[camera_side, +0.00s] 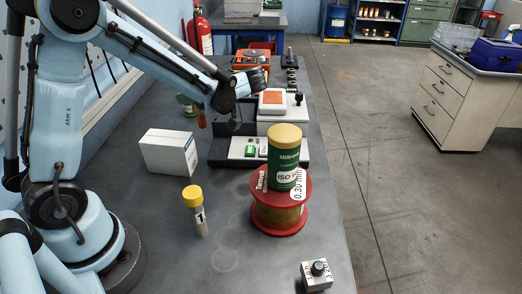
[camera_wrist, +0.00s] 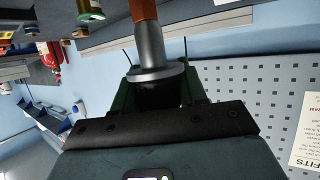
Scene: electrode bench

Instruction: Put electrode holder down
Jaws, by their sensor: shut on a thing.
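The electrode holder shows in the wrist view as an orange-brown shaft (camera_wrist: 143,10) with a grey metal collar and a dark lower part. My gripper (camera_wrist: 160,88) is shut on its dark part, with a green finger on either side. In the side view my arm hides most of the gripper. A small green part of my gripper (camera_side: 186,103) and the holder's orange-brown end (camera_side: 201,121) show below the forearm, over the bench's left side. The orange-brown end points down; whether it touches anything is hard to tell.
A white box (camera_side: 168,152) stands near below the arm. A dark base with a white device (camera_side: 258,148) lies to its right. In front are a red spool (camera_side: 280,215) carrying a green yellow-capped can (camera_side: 285,160), a yellow-capped vial (camera_side: 196,212) and a knob box (camera_side: 317,275). Bench is clear around the vial.

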